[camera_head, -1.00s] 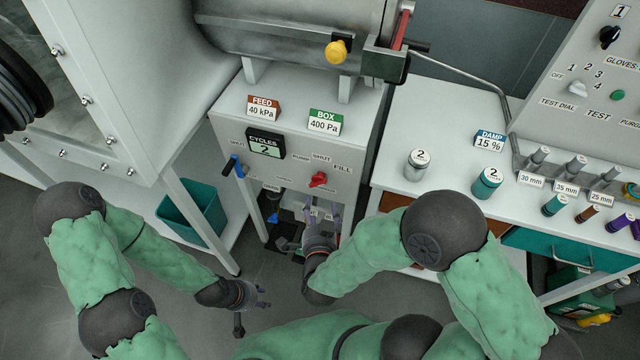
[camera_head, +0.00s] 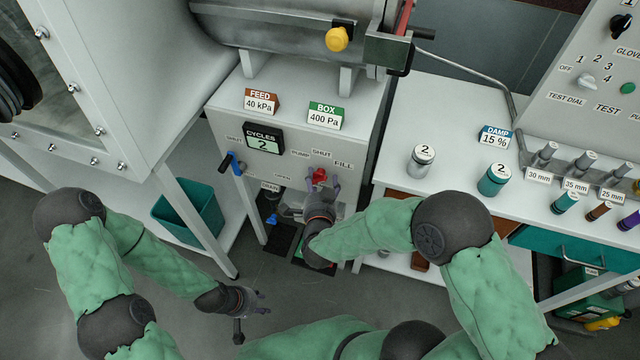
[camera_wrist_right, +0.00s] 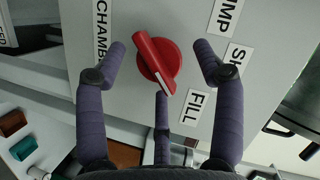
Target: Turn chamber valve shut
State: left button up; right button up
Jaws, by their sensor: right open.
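The chamber valve is a red knob (camera_head: 319,175) on the front panel of the grey cabinet, with PUMP, SHUT and FILL labels around it. In the right wrist view the knob (camera_wrist_right: 157,62) lies between my spread fingers, its white-marked end pointing toward FILL. My right gripper (camera_head: 321,188) is open in front of the knob, and it also shows in the wrist view (camera_wrist_right: 159,52). Its fingers show gaps to the knob at the sides. My left gripper (camera_head: 256,308) is open and empty, low over the floor.
A teal bin (camera_head: 188,215) stands under the left bench. Open floor lies around my left gripper.

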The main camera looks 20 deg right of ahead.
jog(key=shift+w+d, duration=0.1)
jog(key=shift+w, duration=0.1)
jog(key=c, duration=1.1)
